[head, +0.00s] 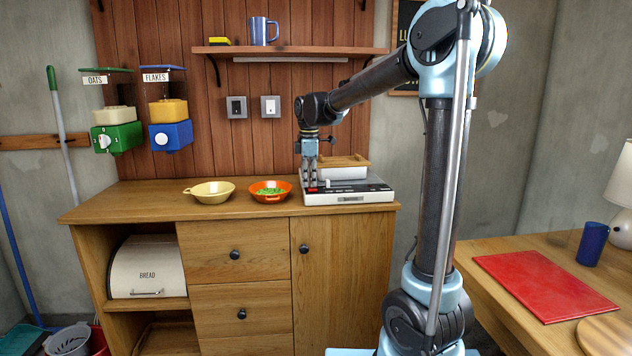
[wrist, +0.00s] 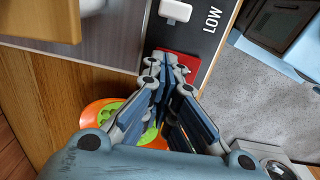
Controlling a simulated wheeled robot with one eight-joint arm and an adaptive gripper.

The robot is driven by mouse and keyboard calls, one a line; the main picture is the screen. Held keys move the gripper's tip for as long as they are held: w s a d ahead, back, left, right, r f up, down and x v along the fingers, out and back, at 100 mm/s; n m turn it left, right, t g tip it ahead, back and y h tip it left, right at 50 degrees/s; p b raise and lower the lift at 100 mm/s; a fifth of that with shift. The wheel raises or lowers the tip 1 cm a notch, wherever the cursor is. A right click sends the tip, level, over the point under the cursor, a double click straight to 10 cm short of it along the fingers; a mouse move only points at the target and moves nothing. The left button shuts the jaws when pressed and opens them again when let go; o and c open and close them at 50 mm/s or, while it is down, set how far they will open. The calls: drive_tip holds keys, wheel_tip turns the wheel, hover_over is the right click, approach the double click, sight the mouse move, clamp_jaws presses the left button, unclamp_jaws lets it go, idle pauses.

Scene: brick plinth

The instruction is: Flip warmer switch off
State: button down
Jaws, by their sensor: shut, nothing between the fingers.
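The warmer (head: 348,197) is a low pale unit with a dark top panel, standing at the right end of the wooden counter. My gripper (head: 311,186) points down over the left part of that panel, its fingers together and empty. In the wrist view, the fingertips (wrist: 166,60) are at a red part (wrist: 190,64) on the dark panel and partly cover it. I cannot tell whether they touch it or how it is set. A white knob (wrist: 175,11) and the word LOW lie beside it on the panel.
An orange bowl with green contents (head: 270,191) stands close left of the warmer, and a yellow bowl (head: 211,191) farther left. A wooden-topped tray (head: 346,161) sits at the warmer's back. Two wall switches (head: 237,107) (head: 270,106) are above, under a shelf (head: 290,51).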

drive_tip(key=shift+s+a, duration=0.1)
drive_tip(key=shift+s, duration=0.05)
drive_tip(key=shift+s+r, duration=0.2)
drive_tip(key=shift+s, duration=0.5)
wheel_tip(320, 180, up, 14)
drive_tip(key=w, duration=0.2)
idle(0.5)
drive_tip(key=shift+f, duration=0.15)
drive_tip(key=s+d+f+m, duration=0.5)
drive_tip(key=s+d+f, duration=0.1)
drive_tip(key=s+d, duration=0.25)
drive_tip(key=s+d+f+m, duration=0.5)
drive_tip(key=s+d+f, duration=0.15)
drive_tip(key=d, duration=0.35)
drive_tip(key=s+d+f+m, duration=0.4)
drive_tip(key=s+f+m, duration=0.1)
drive_tip(key=s+f, duration=0.3)
drive_tip(key=s+d+f+m+t, duration=0.1)
drive_tip(key=s+d+f+m, duration=0.3)
drive_tip(key=s+f, duration=0.4)
wheel_tip(320, 180, down, 3)
drive_tip(key=shift+s+d+f+m, duration=0.1)
drive_tip(key=shift+s+d+m, duration=0.1)
drive_tip(key=shift+m, duration=0.2)
